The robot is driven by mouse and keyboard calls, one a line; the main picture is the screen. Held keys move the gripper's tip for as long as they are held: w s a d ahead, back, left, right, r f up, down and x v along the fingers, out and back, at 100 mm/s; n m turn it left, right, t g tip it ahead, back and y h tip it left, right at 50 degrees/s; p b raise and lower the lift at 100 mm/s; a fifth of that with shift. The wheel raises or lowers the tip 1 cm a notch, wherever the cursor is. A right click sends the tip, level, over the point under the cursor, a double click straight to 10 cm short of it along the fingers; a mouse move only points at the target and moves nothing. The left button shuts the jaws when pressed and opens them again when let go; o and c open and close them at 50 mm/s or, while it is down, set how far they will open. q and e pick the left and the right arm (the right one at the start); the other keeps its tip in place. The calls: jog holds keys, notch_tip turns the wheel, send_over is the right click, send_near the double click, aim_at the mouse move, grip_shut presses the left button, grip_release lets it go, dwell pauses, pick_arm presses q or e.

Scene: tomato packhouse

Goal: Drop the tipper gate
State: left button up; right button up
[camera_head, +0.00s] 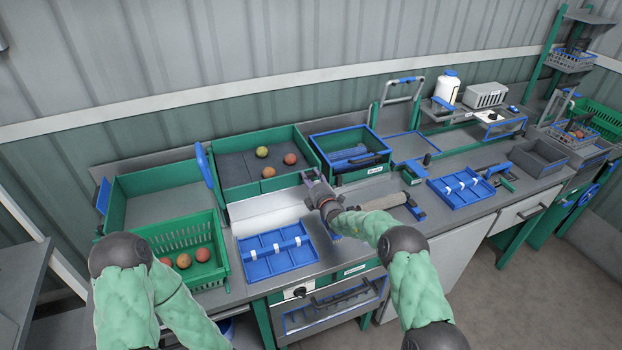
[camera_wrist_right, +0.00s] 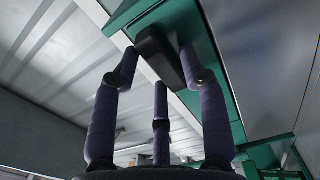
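The green tipper tray (camera_head: 300,143) stands at the back of the bench with a few tomatoes on its dark floor. A pale sloping chute (camera_head: 265,212) lies in front of it. My right gripper (camera_head: 312,176) is at the tray's front right corner. In the right wrist view, its fingers (camera_wrist_right: 158,62) are spread on either side of a black handle (camera_wrist_right: 158,50) on a green panel (camera_wrist_right: 205,60), which looks like the gate. Whether they touch the handle is unclear. My left arm enters at the lower left, and its gripper is out of sight.
A blue divided tray (camera_head: 277,262) sits below the chute. A green basket (camera_head: 177,236) with several tomatoes stands left. A green-and-blue bin (camera_head: 318,141) stands close right of the tipper. A mallet-like tool (camera_head: 385,202) and another blue tray (camera_head: 440,188) lie further right.

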grip_shut()
jog(key=t+b, duration=0.1)
jog(key=b, duration=0.1)
jog(key=f+b, duration=0.1)
jog(key=b, duration=0.1)
jog(key=shift+s+d+f+t+y, duration=0.1)
jog(key=shift+s+d+t+y, duration=0.05)
jog(key=shift+s+t+y, duration=0.2)
jog(key=shift+s+t+b, duration=0.25)
jog(key=shift+t+b, duration=0.2)
jog(key=shift+b, duration=0.35)
jog(key=o, duration=0.5)
grip_release()
jog(key=shift+s+d, duration=0.1)
jog(key=v, duration=1.1)
jog(key=shift+s, duration=0.35)
jog(key=shift+d+f, duration=0.1)
jog(key=shift+d, duration=0.05)
